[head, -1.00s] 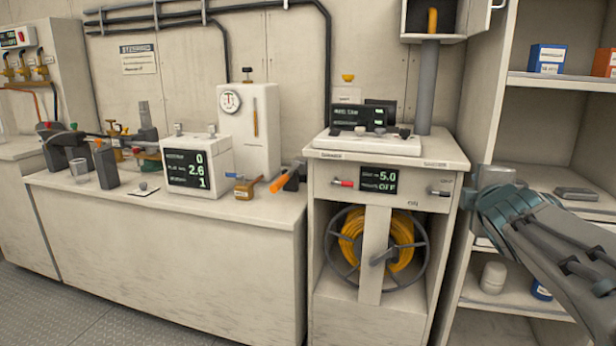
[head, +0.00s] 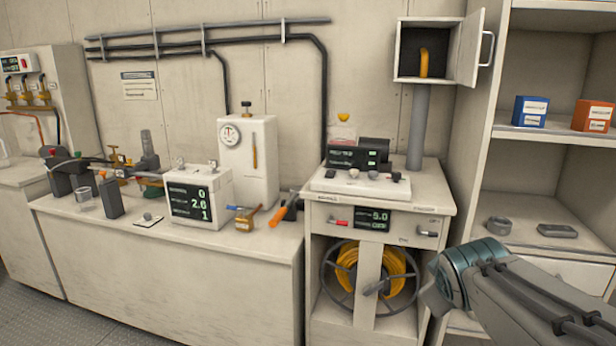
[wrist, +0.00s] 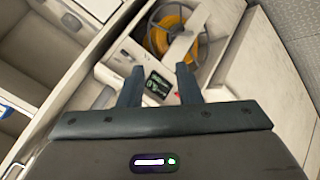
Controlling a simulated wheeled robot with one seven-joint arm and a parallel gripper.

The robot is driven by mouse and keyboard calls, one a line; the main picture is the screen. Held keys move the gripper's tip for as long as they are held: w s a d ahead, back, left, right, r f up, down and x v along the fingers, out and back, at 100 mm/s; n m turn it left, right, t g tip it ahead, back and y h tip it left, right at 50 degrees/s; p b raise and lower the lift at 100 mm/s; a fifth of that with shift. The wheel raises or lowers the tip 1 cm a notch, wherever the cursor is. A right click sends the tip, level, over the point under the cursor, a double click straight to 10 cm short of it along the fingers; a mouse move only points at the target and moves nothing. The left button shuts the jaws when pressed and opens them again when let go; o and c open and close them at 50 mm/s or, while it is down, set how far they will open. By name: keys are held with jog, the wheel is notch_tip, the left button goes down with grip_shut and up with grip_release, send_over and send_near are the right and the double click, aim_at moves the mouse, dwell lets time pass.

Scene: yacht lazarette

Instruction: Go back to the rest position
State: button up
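My gripper (wrist: 159,84) shows in the wrist view with its two fingers spread apart and nothing between them. Beyond the fingertips are the small display (wrist: 158,86) of the hose cabinet and the yellow hose reel (wrist: 172,38). In the head view my arm reaches in from the lower right, in front of the shelf unit and to the right of the hose cabinet (head: 320,232). The gripper's fingers cannot be made out in the head view.
A long bench (head: 160,262) with instruments runs along the left wall. A small wall cabinet (head: 409,62) with its door open stands above the hose cabinet. The shelf unit (head: 545,138) on the right holds a blue box (head: 530,111) and an orange box (head: 593,116).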

jog(key=s+a+r+m+g+y+p, duration=0.2)
jog(key=s+a+m+g+p, duration=0.4)
jog(key=s+a+p, duration=0.3)
jog(key=s+y+p, duration=0.1)
jog(key=s+p, duration=0.1)
jog(key=s, duration=0.2)
jog(key=shift+r, duration=0.15)
